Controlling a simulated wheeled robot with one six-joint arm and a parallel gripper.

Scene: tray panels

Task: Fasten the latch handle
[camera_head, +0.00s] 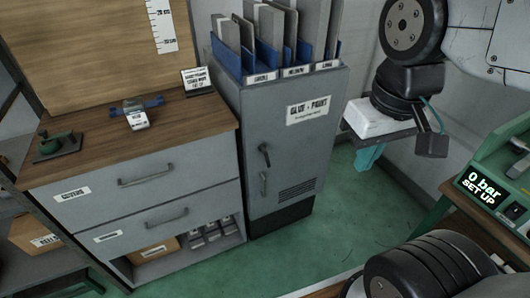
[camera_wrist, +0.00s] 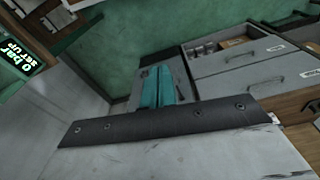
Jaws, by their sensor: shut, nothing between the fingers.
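A wooden-topped drawer unit (camera_head: 150,185) stands left of the cabinet; its drawers (camera_wrist: 250,68) show in the wrist view. Blue file holders (camera_head: 268,70) stand on the cabinet. A green device with a display (camera_head: 485,188) is at the right. Green floor (camera_head: 335,225) lies clear before the cabinet.

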